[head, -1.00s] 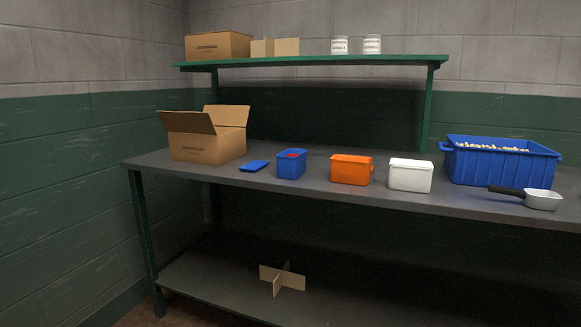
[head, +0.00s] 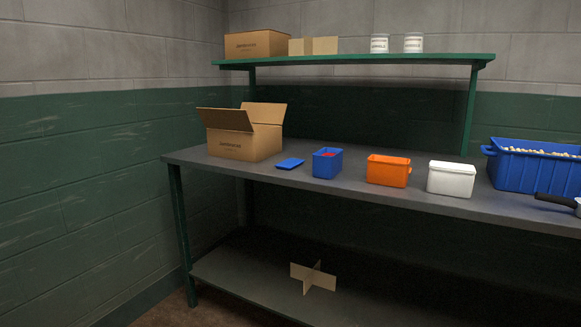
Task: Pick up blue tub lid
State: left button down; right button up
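The blue tub lid (head: 290,163) lies flat on the grey workbench (head: 262,178), between the open cardboard box and the small blue tub. The blue tub (head: 326,165) stands upright just right of the lid, open, with something red inside. Neither of my grippers shows in the head view, so their state is hidden.
An open cardboard box (head: 243,132) stands left of the lid. An orange tub (head: 388,171), a white tub (head: 451,180) and a large blue bin (head: 536,168) stand to the right. A green shelf (head: 350,60) runs above. A cardboard divider (head: 312,277) sits on the lower shelf.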

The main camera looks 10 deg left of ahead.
aim_at(289, 165)
jog(key=i+j, duration=0.25)
jog(key=i+j+z, duration=0.2)
jog(key=z, duration=0.25)
jog(key=i+j+z, duration=0.2)
jog(key=z, duration=0.2)
jog(key=j, duration=0.05)
